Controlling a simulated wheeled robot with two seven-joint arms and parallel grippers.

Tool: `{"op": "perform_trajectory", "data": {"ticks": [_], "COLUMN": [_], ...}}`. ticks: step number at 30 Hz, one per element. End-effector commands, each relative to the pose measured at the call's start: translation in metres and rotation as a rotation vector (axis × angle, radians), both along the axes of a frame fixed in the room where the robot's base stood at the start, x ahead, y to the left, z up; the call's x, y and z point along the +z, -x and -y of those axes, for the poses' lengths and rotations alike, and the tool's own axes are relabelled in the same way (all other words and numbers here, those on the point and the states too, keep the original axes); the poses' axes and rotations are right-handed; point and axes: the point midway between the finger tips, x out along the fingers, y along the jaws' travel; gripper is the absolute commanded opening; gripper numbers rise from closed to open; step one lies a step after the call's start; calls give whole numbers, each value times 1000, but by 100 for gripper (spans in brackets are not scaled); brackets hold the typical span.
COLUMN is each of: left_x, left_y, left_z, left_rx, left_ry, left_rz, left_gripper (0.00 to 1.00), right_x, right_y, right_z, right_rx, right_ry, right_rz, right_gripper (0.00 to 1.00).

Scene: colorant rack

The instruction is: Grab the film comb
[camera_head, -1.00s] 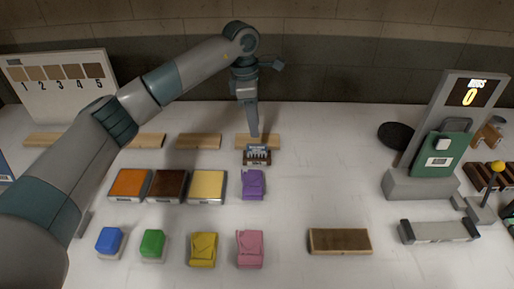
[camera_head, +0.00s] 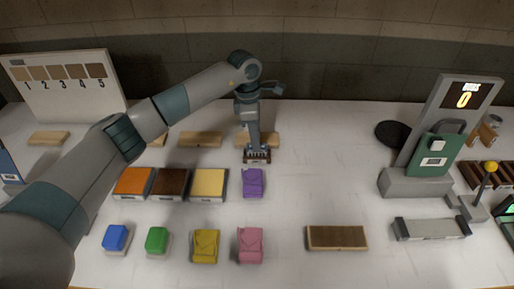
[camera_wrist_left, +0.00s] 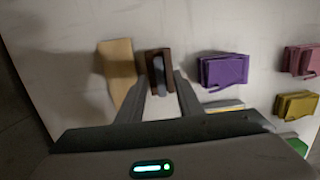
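The film comb (camera_head: 258,157) is a small dark brown piece with a pale toothed part. It lies on the white table just in front of a light wood strip and behind the purple folded cloth. My left gripper (camera_head: 255,147) points down right over it. In the left wrist view the film comb (camera_wrist_left: 156,88) shows between the two fingertips of my left gripper (camera_wrist_left: 160,80). The fingers are apart, one on each side of it; I cannot tell whether they touch it. The gripper hides part of the comb in the head view. My right gripper is not in view.
The light wood strip (camera_head: 271,141) is close behind the comb, and the purple cloth (camera_head: 252,183) is close in front. Orange (camera_head: 133,182), brown and yellow pads stand to the left.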

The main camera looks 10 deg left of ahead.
Motion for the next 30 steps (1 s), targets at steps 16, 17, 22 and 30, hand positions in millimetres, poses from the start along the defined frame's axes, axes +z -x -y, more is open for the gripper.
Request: {"op": "perform_trajectory", "data": {"ticks": [16, 17, 22, 30], "left_x": [-34, -34, -34, -34], "left_y": [-1, -1, -1, -1], "left_z": [3, 3, 3, 3], "left_rx": [0, 0, 0, 0], "left_ry": [0, 0, 0, 0], "left_rz": [0, 0, 0, 0], "left_gripper": [33, 33, 33, 0], "right_x": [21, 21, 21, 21], "right_y": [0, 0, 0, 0], "right_z": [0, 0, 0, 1], "right_rx": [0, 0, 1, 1], "right_ry": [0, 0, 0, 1], "right_rz": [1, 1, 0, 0], "right_gripper": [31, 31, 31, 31]}}
